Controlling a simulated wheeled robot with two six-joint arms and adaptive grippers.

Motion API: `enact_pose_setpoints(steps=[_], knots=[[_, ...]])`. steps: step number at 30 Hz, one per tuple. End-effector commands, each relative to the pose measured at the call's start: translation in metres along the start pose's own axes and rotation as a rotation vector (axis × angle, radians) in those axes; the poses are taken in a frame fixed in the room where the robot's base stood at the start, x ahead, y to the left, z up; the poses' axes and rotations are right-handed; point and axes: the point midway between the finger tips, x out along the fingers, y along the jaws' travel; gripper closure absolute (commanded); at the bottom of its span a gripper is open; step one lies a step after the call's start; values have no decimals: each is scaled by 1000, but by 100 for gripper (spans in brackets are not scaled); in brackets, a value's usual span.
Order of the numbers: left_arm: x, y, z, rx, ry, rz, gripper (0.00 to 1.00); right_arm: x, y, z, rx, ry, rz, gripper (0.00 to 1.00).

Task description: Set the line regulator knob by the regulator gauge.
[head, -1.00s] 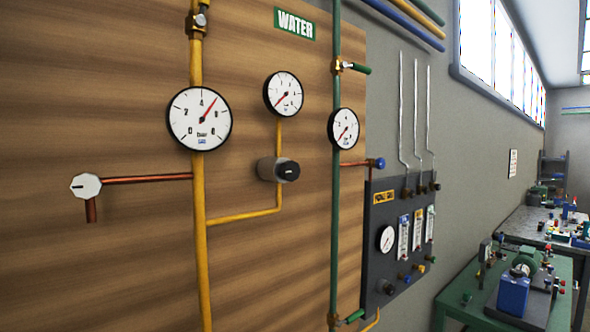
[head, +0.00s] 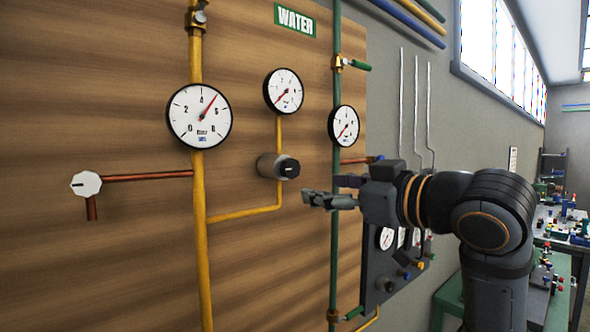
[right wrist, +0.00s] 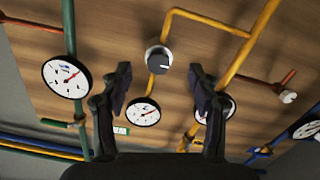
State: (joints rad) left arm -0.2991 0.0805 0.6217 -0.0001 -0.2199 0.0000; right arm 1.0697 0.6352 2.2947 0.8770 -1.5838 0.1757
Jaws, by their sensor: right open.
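The line regulator knob (head: 287,169) is dark with a pale mark and sits on a grey round body on the yellow pipe branch. In the right wrist view the knob (right wrist: 160,62) lies ahead, between the two finger lines. The regulator gauge (head: 284,91) is directly above it, white-faced, its red needle pointing lower left near the low end. It also shows in the right wrist view (right wrist: 143,112). My right gripper (head: 322,189) is open and empty, right of the knob and slightly lower, not touching it. My left gripper is out of view.
A larger gauge (head: 199,116) on the yellow pipe reads a little above 4. Another gauge (head: 344,125) sits on the green pipe (head: 335,240), close to my right gripper. A white valve handle (head: 86,184) is at left. A dark panel stands behind my right arm.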

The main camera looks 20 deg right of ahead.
Motion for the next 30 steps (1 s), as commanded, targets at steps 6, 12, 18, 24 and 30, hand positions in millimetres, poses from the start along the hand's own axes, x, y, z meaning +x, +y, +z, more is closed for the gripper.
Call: enact_pose_setpoints(steps=[6,12,18,24,30], knots=[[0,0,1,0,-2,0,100,-17,2,-26,-20,47,-1,39],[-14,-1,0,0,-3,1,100,-1,1,-31,-15,46,-8,39],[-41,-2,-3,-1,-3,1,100,38,1,-34,-12,45,-10,39],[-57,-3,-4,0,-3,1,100,73,1,-34,-14,45,-6,39],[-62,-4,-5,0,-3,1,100,88,1,-31,-18,45,-2,39]])
